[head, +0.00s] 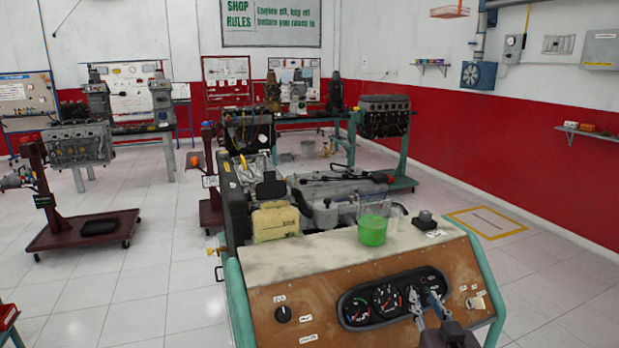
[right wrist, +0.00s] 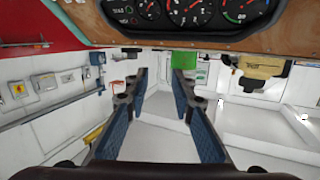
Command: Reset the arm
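My right gripper (head: 424,300) is at the lower right of the head view, in front of the gauge panel (head: 325,325) of the engine trainer. In the right wrist view my right gripper (right wrist: 157,75) has its two blue-padded fingers well apart, with nothing between them. That view is upside down, with the gauges (right wrist: 195,8) along its top edge. Whether the fingers touch the panel cannot be told. My left gripper is not in view.
A green cup (head: 372,231) and a small black part (head: 425,219) stand on the trainer's top (head: 320,255). A yellowish container (head: 275,221) sits behind. An engine on a red stand (head: 82,230) is at left.

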